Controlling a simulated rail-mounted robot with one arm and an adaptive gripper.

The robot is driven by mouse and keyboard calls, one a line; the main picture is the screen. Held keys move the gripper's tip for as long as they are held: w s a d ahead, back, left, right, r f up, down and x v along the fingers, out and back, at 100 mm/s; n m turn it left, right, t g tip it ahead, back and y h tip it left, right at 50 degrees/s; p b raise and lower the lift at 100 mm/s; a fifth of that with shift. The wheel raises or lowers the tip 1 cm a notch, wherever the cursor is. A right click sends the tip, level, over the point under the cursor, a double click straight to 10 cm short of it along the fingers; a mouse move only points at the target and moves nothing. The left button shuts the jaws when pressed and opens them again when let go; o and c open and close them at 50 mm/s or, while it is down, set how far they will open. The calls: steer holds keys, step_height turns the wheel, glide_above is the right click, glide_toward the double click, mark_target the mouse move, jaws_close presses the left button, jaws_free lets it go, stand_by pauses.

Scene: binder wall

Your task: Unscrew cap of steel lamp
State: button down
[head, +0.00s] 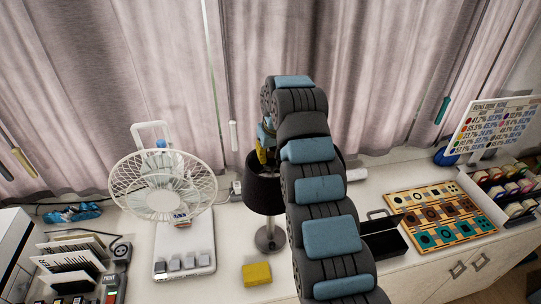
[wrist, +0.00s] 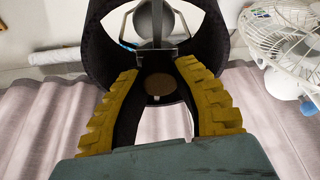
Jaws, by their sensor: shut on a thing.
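The steel lamp stands on the counter, with a black shade (head: 262,190) and a round metal base (head: 270,238). My gripper (head: 262,157) reaches down into the top of the shade. In the wrist view the shade (wrist: 105,45) surrounds the two yellow fingers of my gripper (wrist: 158,68). The fingers are shut on the lamp's cap; a round brownish disc (wrist: 159,85) shows between them, and I cannot tell its exact edge against the dark fitting. The grip's contact points are partly hidden. My arm covers the shade's right side in the head view.
A white fan (head: 163,185) stands left of the lamp. A yellow block (head: 256,274) lies in front of it. A black open box (head: 383,240) and a wooden sample board (head: 440,215) are to the right. Curtains (head: 170,80) hang behind. Some counter left of the lamp is bare.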

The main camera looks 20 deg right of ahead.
steer(key=n+y, duration=0.1)
steer(key=n, duration=0.3)
stand_by(0.4)
steer(key=n+p, duration=0.2)
steer(key=shift+r+g+p, duration=0.25)
steer(key=shift+g+p, duration=0.05)
steer(key=shift+p, duration=0.05)
steer(key=shift+n+y+p, duration=0.4)
steer(key=shift+n+p, duration=0.4)
steer(key=shift+p, duration=0.35)
steer(key=shift+f, duration=0.1)
steer(key=shift+f+n+p, duration=0.15)
steer(key=shift+n+p, duration=0.15)
steer(key=shift+p, duration=0.05)
